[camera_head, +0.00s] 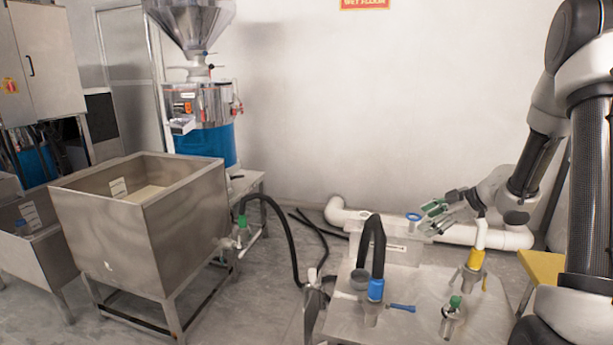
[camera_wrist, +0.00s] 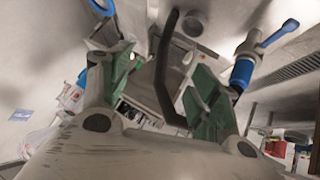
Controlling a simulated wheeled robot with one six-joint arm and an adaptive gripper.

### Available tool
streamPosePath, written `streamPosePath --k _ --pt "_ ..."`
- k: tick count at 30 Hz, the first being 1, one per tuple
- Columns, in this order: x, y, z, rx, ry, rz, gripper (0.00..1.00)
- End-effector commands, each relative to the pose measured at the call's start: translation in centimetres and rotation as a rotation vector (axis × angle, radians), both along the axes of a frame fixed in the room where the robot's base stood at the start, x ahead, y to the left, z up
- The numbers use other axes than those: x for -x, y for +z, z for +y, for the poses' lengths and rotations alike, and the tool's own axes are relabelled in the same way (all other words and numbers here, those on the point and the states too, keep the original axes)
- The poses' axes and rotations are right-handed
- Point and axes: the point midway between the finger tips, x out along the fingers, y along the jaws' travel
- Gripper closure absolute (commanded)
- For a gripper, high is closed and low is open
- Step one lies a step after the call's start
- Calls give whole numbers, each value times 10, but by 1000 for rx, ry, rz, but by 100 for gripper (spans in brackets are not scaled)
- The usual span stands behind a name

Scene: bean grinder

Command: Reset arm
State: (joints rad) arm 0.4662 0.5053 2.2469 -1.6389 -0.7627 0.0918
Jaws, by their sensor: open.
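My gripper (camera_head: 437,215) is at the right in the head view, over the back of the metal table (camera_head: 345,325). Its green-padded fingers are spread apart and nothing shows between them. In the wrist view my gripper (camera_wrist: 160,100) is also open, with a black hose (camera_wrist: 163,75) visible beyond the fingers. A blue-collared valve (camera_head: 375,290) with a blue handle and a black hose stands on the table, left of my gripper. A yellow-collared valve (camera_head: 474,258) with a white pipe stands close below and right of it. A green-topped valve (camera_head: 452,310) stands nearer the front.
A steel bin (camera_head: 150,240) on legs stands at left. Behind it is the grinder (camera_head: 205,130) with a steel hopper and blue base. A white pipe (camera_head: 460,235) runs along the wall. A yellow surface (camera_head: 540,268) is at right.

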Motion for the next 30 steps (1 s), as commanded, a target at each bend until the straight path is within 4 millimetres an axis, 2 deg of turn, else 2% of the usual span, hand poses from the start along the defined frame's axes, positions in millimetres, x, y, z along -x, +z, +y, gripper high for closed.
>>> streamPosePath --k 1,3,5,6,8,9,11,12,14,16,18,21,25,27,30 --pt "-10 34 -11 79 -88 -42 38" --pt "-14 75 -33 172 -240 -80 38" --pt "-8 111 -49 231 -373 -101 38" --pt "2 134 -59 260 -461 -108 38" --pt "22 165 -71 286 -591 -108 38" --pt "40 183 -77 294 -676 -101 38" --pt "72 204 -82 289 -795 -76 38" --pt "96 214 -83 275 -869 -50 38" --pt "135 224 -80 243 -969 1 38" --pt "183 227 -70 187 -1063 79 38" --pt "228 222 -53 124 -1124 173 38" --pt "284 210 -25 36 -1165 310 38" --pt "333 196 6 -43 -1161 448 38" --pt "347 192 17 -67 -1153 492 38" --pt "356 189 23 -80 -1146 523 38"
